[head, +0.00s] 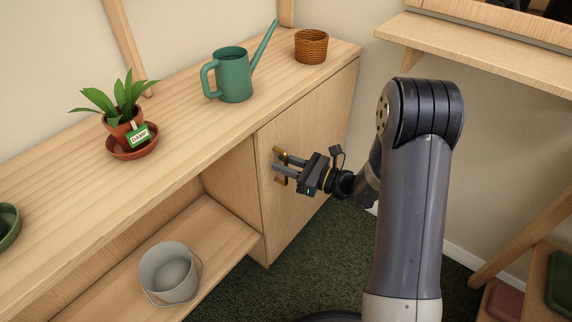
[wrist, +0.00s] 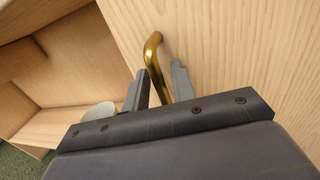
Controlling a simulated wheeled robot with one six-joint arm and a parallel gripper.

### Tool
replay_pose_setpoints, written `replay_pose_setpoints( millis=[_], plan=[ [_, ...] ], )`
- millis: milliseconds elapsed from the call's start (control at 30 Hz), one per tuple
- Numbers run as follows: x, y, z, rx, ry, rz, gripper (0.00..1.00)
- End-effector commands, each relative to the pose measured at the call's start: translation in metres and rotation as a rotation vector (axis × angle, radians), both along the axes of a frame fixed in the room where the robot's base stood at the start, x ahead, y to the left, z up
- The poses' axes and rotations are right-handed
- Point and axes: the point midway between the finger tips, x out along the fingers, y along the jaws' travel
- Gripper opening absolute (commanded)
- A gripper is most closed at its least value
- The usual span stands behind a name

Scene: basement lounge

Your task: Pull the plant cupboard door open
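The plant cupboard door (head: 312,122) is a light wood panel under the right part of the counter, and it looks closed. Its brass bar handle (wrist: 154,50) stands out near the door's left edge. My gripper (head: 280,165) is at the handle, pointing at the door. In the wrist view my gripper (wrist: 160,82) has one finger on each side of the brass bar. The fingers stand apart and look open around it; a firm grip does not show. My gripper hides the middle of the handle in the head view.
On the counter (head: 185,118) stand a green watering can (head: 235,80), a wicker pot (head: 311,46) and a potted plant (head: 122,115). A grey bucket (head: 168,272) sits on the open shelf left of the door. Dark green carpet (head: 315,245) lies clear before the door.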

Motion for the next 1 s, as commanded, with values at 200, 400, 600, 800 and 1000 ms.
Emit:
replay_pose_setpoints(
  millis=[200,400,600,800,1000],
  plan=[
    [0.0002,0.0000,0.0002,0.000,0.000,0.000,0.25],
    [0.0001,0.0000,0.0001,0.000,0.000,0.000,0.09],
    [0.0000,-0.0001,0.0000,0.000,0.000,0.000,0.00],
    [0.0000,-0.0002,-0.0001,0.000,0.000,0.000,0.00],
    [-0.0005,-0.0013,-0.0002,-0.001,0.000,0.002,0.00]
  ],
)
